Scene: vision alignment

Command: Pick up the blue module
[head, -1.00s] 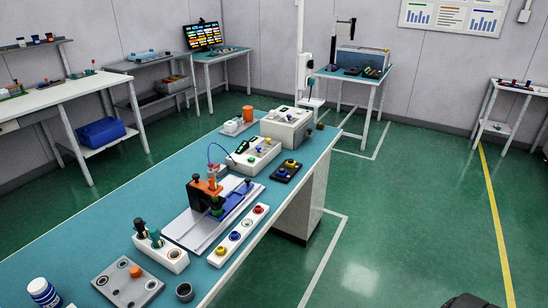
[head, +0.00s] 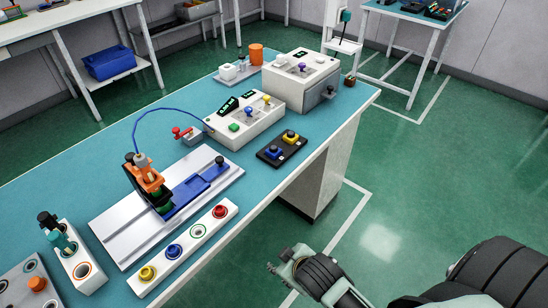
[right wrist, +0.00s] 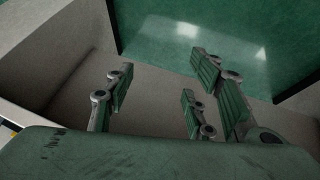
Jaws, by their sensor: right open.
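A blue module (head: 273,152) sits on a small black tray (head: 269,160) near the bench's right edge, beside a yellow module (head: 291,136). Another blue round piece (head: 174,251) sits in a white strip (head: 160,267) nearer to me, between a yellow piece (head: 147,273) and a green ring. I cannot tell from its shape alone which blue piece the task names. My right gripper (right wrist: 160,85) is open and empty in the right wrist view, with floor and pale surfaces beyond it. In the head view my right arm is at the lower right, off the bench. My left gripper is not in view.
A white rail fixture (head: 120,225) with an orange and black clamp stands left of the strip. A white control box (head: 245,120) with a blue cable and a larger grey-white box (head: 302,75) stand behind the tray. Floor lies right of the bench.

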